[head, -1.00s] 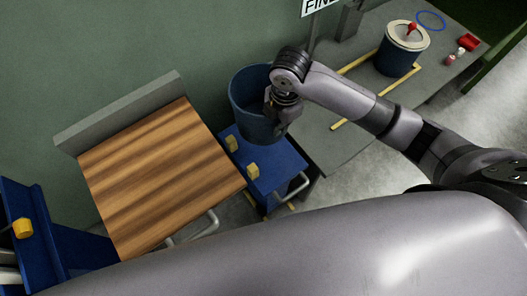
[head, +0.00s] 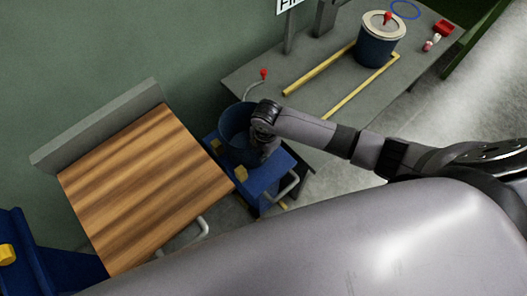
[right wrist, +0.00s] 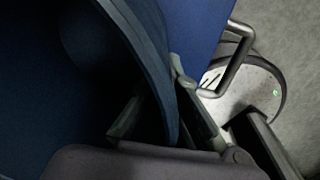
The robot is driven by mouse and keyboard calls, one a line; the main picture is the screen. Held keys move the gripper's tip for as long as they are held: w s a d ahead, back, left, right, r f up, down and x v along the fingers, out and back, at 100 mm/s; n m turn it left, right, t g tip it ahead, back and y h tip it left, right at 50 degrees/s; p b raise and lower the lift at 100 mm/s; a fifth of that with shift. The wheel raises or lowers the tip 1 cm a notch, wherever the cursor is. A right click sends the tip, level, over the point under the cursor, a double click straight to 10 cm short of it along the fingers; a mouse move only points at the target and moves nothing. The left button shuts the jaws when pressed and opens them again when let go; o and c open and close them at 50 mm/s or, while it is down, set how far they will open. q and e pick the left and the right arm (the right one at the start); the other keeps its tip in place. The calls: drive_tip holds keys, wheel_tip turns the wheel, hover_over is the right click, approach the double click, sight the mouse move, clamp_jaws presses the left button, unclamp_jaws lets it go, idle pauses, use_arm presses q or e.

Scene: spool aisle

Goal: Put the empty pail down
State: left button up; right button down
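The empty pail (head: 232,124) is a dark blue open bucket at the centre of the head view. My right gripper (head: 262,152) is at the pail's right side. In the right wrist view, the pail's wall (right wrist: 150,55) runs between the fingers of my right gripper (right wrist: 160,112), one inside and one outside, and they look shut on it. The pail's near side is partly hidden by my arm. My left gripper is out of view.
A wood-topped table (head: 145,190) stands left of the stand. Behind, a grey bench (head: 300,115) holds a lidded blue bucket (head: 377,50), yellow strips (head: 320,72), a red-knobbed lever (head: 263,74) and a blue ring (head: 405,9). The stand has a metal handle (head: 290,187).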

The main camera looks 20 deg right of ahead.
drive_tip(key=shift+f, duration=0.1)
drive_tip(key=c, duration=2.3)
unclamp_jaws()
drive_tip(key=o, duration=0.5)
wheel_tip(320, 180, up, 12)
drive_tip(key=p, duration=0.1)
drive_tip(key=shift+s, duration=0.35)
drive_tip(key=shift+d, duration=0.1)
